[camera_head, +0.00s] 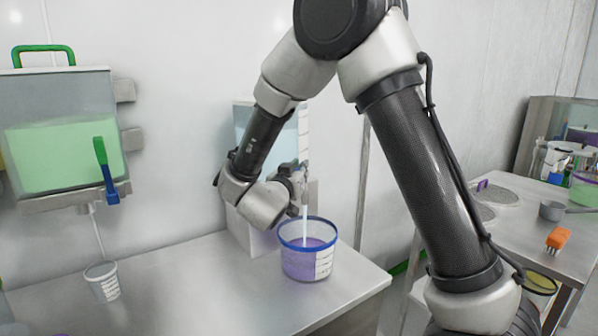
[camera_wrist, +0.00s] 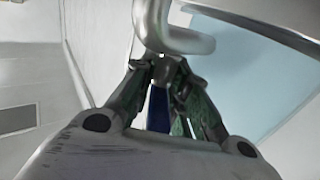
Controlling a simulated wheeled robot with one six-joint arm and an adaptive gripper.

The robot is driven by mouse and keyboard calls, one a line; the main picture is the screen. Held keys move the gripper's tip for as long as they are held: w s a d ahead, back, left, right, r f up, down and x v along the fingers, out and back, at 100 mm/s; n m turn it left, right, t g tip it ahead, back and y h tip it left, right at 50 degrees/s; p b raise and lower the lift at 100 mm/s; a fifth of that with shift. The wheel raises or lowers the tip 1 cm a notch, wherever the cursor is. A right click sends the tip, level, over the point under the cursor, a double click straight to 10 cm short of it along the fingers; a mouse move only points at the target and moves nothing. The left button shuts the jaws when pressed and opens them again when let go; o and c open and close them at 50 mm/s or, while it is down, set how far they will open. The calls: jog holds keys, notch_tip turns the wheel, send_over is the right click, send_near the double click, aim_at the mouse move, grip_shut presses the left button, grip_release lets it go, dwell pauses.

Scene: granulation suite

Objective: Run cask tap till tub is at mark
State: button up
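The cask (camera_head: 240,112) with pale blue liquid stands against the wall, partly hidden by my arm. My gripper (camera_head: 297,182) is at its tap; the wrist view shows my gripper (camera_wrist: 164,72) with its green-padded fingers closed in around a blue tap handle (camera_wrist: 158,110), below the curved metal of the tap (camera_wrist: 178,38). A pale stream (camera_head: 305,225) falls into the tub (camera_head: 297,266) beneath. The tub is clear with a blue rim, holds purple-looking contents, and bears a white scale label (camera_head: 323,263). The level against the mark is too small to read.
At left, another cask (camera_head: 60,155) of green liquid has a blue-green handle (camera_head: 106,172), with a small cup (camera_head: 103,282) below. The bench (camera_head: 200,290) is clear in front. A right-hand table holds an orange brush (camera_head: 558,238) and a scoop (camera_head: 553,210).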

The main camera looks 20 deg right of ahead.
jog(key=shift+m+h, duration=0.3)
jog(key=shift+h, duration=0.1)
grip_shut()
jog(key=m+g+h, duration=0.3)
jog(key=g, duration=0.1)
jog(key=shift+h, duration=0.4)
jog(key=shift+m+g+h, duration=1.3)
jog(key=shift+m+g, duration=0.7)
jog(key=shift+g, duration=0.9)
jog(key=o, duration=0.8)
grip_release()
jog(key=shift+o, duration=0.2)
